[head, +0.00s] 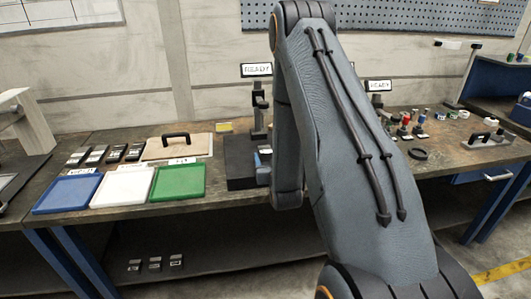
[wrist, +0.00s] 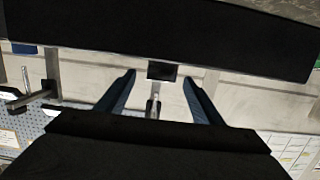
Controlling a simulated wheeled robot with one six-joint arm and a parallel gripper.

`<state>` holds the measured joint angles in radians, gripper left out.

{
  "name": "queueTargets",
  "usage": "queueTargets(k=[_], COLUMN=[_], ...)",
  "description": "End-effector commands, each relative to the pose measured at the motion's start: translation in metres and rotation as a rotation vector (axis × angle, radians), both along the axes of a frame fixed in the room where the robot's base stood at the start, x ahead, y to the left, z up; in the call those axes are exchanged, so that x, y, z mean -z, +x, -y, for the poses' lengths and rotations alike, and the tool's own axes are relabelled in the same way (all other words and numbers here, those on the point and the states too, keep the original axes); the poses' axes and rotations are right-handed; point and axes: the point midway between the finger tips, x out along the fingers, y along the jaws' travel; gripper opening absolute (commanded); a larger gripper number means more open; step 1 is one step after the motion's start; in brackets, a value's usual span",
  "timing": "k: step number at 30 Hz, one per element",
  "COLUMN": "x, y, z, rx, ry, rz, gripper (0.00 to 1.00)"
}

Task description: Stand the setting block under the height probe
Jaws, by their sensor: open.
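The height probe stand (head: 259,115) rises behind a black base plate (head: 238,165) at mid-bench, below a READY display. In the wrist view, which looks upside down, the black plate (wrist: 160,40) fills the top. A small dark block (wrist: 162,72), seemingly the setting block, sits against the plate's surface between my finger tips. A thin grey stem (wrist: 153,102), likely the probe's, shows in line with it; contact between them cannot be told. My gripper (wrist: 158,76) is open, one blue finger on each side of the block with gaps. In the head view my arm hides most of this.
Blue (head: 68,194), white (head: 124,187) and green (head: 179,181) trays lie left of the plate. Several dark blocks (head: 97,155) and a board with a handle (head: 178,148) lie behind them. Small parts (head: 155,264) sit on the lower shelf. A second READY display (head: 378,86) stands right.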

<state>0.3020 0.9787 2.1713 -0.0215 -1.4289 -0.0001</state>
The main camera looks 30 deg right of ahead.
Motion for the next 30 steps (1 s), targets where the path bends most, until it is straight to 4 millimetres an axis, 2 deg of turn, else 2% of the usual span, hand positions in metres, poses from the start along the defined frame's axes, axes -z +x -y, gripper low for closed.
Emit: queueTargets(k=[6, 9, 17, 20, 28, 30], x=[0.003, 0.005, 0.006, 0.006, 0.006, 0.006], y=[0.029, 0.037, 0.040, 0.040, 0.040, 0.040], z=[0.006, 0.009, 0.009, 0.009, 0.009, 0.009], rx=[0.000, 0.000, 0.000, 0.000, 0.000, 0.000], ry=[0.000, 0.000, 0.000, 0.000, 0.000, 0.000], rz=[0.001, 0.001, 0.001, 0.000, 0.000, 0.000], gripper=[0.61, 0.61, 0.61, 0.47, 0.02, 0.00])
